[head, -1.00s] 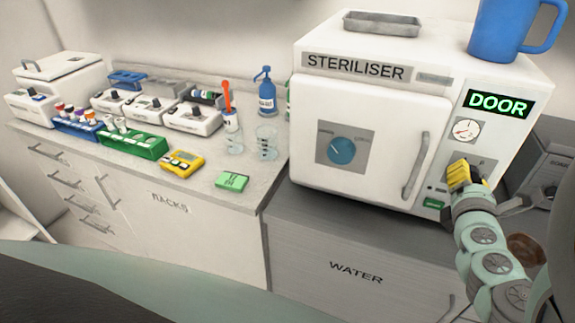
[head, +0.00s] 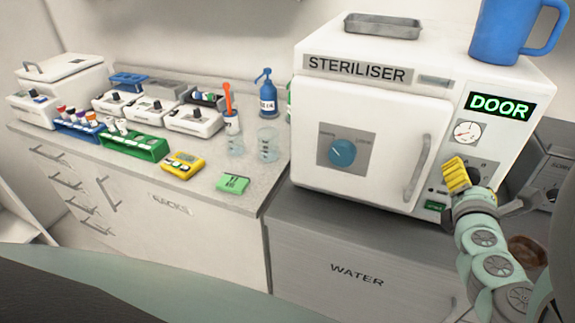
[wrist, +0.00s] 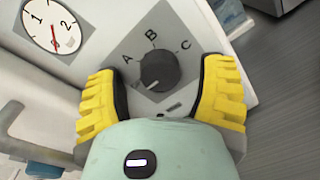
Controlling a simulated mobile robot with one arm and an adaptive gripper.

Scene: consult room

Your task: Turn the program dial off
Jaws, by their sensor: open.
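The program dial (wrist: 158,72) is a dark round knob on a grey plate marked A, B and C in the wrist view. A small pale mark shows near its lower edge, on the side away from the letters. My gripper (wrist: 163,68) is open, with one yellow finger on each side of the dial. Whether the fingers touch it I cannot tell. In the head view my gripper (head: 456,174) is in front of the right panel of the white steriliser (head: 385,110) and partly hides the dial plate.
A blue dial (head: 342,152) is on the steriliser door, beside a vertical handle (head: 417,170). A gauge (head: 467,132) and a lit DOOR sign (head: 499,106) are above my gripper. A blue mug (head: 505,30) and metal tray (head: 382,25) stand on top.

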